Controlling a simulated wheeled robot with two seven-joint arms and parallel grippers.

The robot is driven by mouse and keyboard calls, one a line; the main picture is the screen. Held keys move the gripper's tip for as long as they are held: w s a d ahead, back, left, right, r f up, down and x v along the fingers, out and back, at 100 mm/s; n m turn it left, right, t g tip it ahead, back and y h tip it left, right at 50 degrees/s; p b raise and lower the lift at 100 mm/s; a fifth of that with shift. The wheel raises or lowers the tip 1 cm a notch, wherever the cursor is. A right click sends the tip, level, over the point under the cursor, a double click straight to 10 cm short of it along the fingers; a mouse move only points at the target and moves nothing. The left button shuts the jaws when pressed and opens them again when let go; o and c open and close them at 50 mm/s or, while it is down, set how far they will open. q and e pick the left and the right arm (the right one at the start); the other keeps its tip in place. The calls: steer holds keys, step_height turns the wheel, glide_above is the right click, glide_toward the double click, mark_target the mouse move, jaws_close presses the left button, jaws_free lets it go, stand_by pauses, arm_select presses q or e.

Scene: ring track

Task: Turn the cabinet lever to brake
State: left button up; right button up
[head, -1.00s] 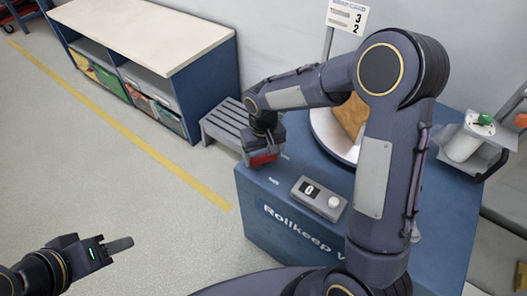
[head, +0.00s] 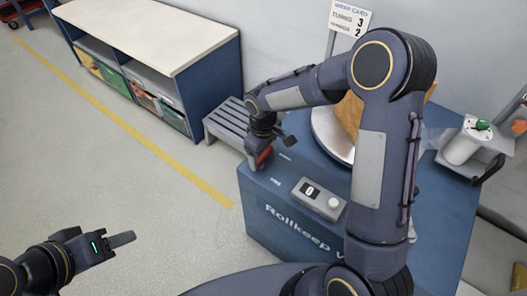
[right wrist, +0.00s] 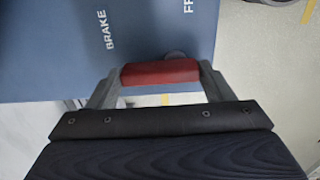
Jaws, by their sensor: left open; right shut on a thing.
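The blue cabinet (head: 262,205) stands at the right, its front lettered "Rollkeep". Its red lever handle (head: 264,156) is at the top left edge, partly hidden by my right gripper (head: 267,146). In the right wrist view the red handle (right wrist: 160,72) lies between the two grey fingers of my right gripper (right wrist: 160,88), which is shut on it. The word BRAKE (right wrist: 106,30) is on the blue surface left of the handle, and a cut-off "FR" label (right wrist: 187,5) is on the right. My left gripper (head: 122,240) is open and empty over the floor.
On the cabinet are a grey box with a display reading 0 (head: 320,195) and a turntable (head: 330,130), partly hidden by my right arm. A grey slatted step (head: 228,125) stands close beside the cabinet. A shelf bench (head: 150,38) is at the back. The left floor is clear.

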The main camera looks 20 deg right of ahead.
mark_target(263, 155)
stand_by(0.4)
steer(key=o, duration=1)
step_height(263, 155, up, 8)
steer(key=shift+f+p, duration=0.25)
steer(key=shift+p, duration=0.5)
steer(key=shift+r, duration=0.2)
